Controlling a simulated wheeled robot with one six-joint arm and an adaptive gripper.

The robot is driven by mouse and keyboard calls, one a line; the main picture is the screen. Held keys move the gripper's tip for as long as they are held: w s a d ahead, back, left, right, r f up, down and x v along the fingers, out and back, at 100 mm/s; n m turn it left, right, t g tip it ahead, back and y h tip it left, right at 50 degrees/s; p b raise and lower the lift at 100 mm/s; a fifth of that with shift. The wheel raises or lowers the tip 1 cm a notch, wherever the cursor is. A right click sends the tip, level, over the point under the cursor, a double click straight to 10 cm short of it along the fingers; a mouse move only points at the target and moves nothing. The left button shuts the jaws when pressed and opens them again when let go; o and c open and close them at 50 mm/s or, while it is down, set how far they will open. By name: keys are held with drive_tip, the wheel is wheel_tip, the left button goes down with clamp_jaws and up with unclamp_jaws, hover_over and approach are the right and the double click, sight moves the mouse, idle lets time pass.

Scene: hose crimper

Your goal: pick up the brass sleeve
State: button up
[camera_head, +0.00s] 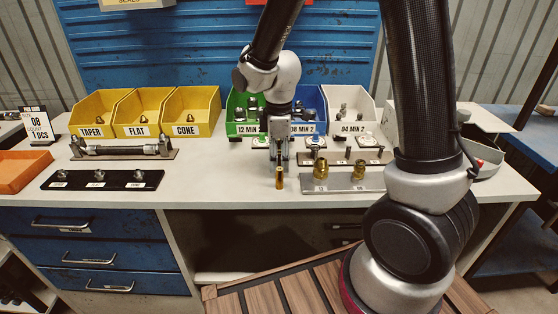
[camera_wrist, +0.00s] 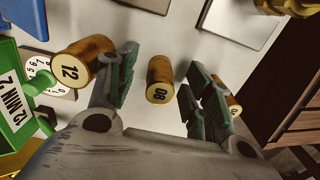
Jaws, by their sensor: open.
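My gripper (camera_head: 279,156) points down over the front middle of the bench, its fingers open and holding nothing. In the wrist view, a brass sleeve marked 08 (camera_wrist: 160,80) shows in the gap between the open fingers (camera_wrist: 161,62), with space on both sides. A larger sleeve marked 12 (camera_wrist: 83,62) is beyond the left finger. Another sleeve (camera_wrist: 233,104) is partly hidden by the right finger, so its number is hard to read. In the head view, one brass sleeve (camera_head: 279,178) stands upright just in front of my gripper; the others are hidden behind it.
A grey plate (camera_head: 345,186) with brass fittings lies right of my gripper. Yellow bins (camera_head: 193,122), a green bin (camera_head: 234,128) and a white bin (camera_head: 349,128) stand behind. A sign (camera_head: 38,128) reads 08, 1 pcs. The bench left of my gripper (camera_head: 215,180) is clear.

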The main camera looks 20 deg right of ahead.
drive_tip(key=shift+c, duration=0.4)
drive_tip(key=c, duration=1)
drive_tip(key=shift+c, duration=0.2)
drive_tip(key=shift+r, duration=0.1)
